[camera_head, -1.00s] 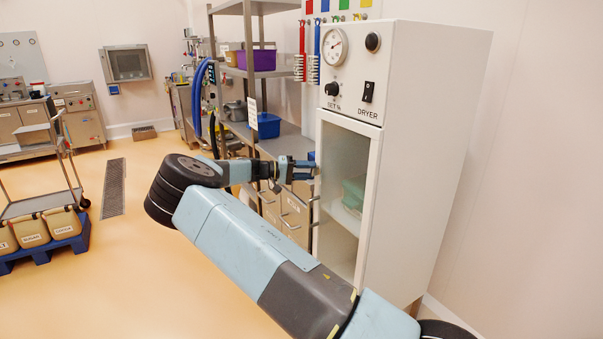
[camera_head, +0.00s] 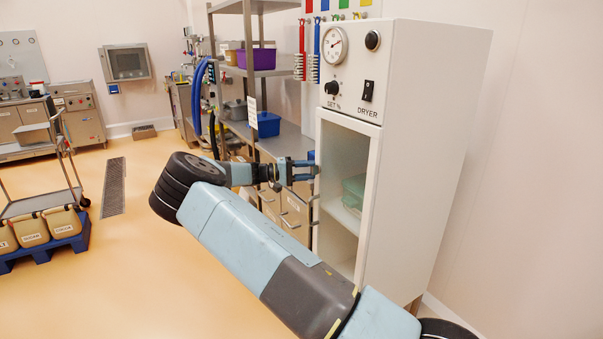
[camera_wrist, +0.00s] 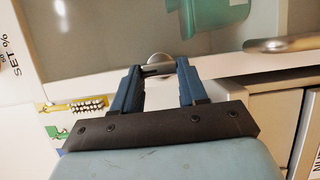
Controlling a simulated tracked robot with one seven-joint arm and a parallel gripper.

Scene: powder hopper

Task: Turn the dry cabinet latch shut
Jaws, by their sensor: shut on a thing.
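The dry cabinet (camera_head: 440,130) is a tall white unit marked DRYER, with a glass door (camera_head: 343,170) that appears closed. Its latch (camera_wrist: 158,68) is a metal piece with a round base at the door's edge, seen in the wrist view between my fingertips. My gripper (camera_head: 312,170) reaches the door's left edge from the left in the head view. In the wrist view my gripper (camera_wrist: 160,70) has its two blue fingers on either side of the latch bar, shut on it. The latch is mostly hidden behind the fingers in the head view.
A metal bar handle (camera_wrist: 285,44) sits right of the latch in the wrist view. A green container (camera_head: 353,190) stands inside the cabinet. Steel shelving (camera_head: 262,73) and drawers (camera_head: 293,212) stand close behind my gripper.

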